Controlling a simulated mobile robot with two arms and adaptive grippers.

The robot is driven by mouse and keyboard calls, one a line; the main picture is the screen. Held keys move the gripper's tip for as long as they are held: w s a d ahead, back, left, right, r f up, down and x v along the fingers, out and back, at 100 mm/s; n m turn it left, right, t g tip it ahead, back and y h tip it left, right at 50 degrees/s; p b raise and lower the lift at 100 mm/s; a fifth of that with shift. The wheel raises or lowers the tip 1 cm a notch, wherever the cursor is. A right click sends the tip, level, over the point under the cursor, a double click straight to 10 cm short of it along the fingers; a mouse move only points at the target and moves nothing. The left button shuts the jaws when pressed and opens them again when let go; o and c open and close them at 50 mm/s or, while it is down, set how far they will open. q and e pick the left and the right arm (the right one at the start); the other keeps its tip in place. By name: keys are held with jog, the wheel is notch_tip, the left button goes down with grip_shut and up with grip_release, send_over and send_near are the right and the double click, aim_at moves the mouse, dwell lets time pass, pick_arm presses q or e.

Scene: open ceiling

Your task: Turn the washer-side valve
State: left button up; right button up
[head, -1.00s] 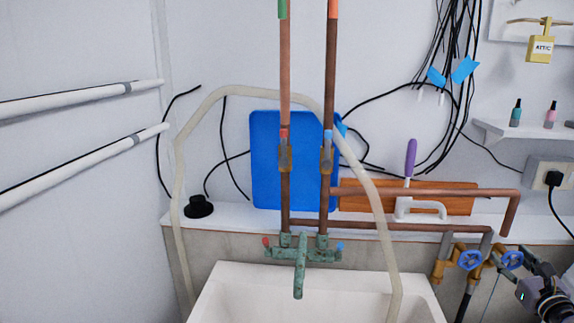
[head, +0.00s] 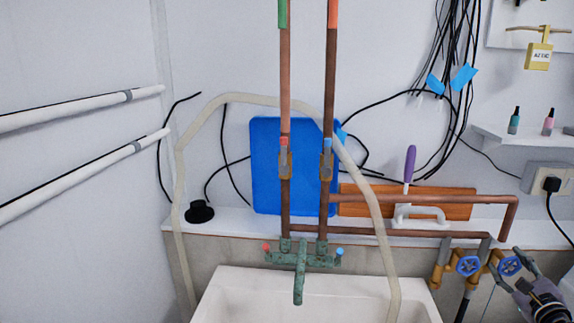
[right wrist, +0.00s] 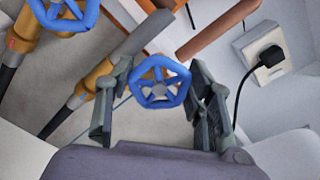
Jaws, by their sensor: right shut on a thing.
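Two blue valve wheels sit on brass valves at the right, below the copper pipes. The left valve wheel (head: 468,265) is free, and part of it shows at the top left of the right wrist view (right wrist: 62,12). The right valve wheel (head: 510,266) lies between the fingers of my right gripper (head: 512,269). In the right wrist view this wheel (right wrist: 159,91) faces the camera, with one finger of the gripper (right wrist: 160,84) on each side. My right gripper is shut on this wheel. My left gripper is not in view.
A white sink (head: 250,285) stands left of the valves under a green tap (head: 301,258). A pale hose (head: 375,210) arches over it. Copper pipes (head: 430,198) run just above the valves. A socket with a black plug (head: 552,185) is on the right wall.

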jog(key=shift+f+n, duration=0.15)
jog(key=shift+n, duration=0.65)
jog(key=shift+a, duration=0.1)
jog(key=shift+n+p, duration=0.85)
jog(key=shift+n, duration=0.95)
jog(key=o, duration=1.4)
jog(key=shift+c, duration=0.2)
jog(key=shift+s, duration=0.1)
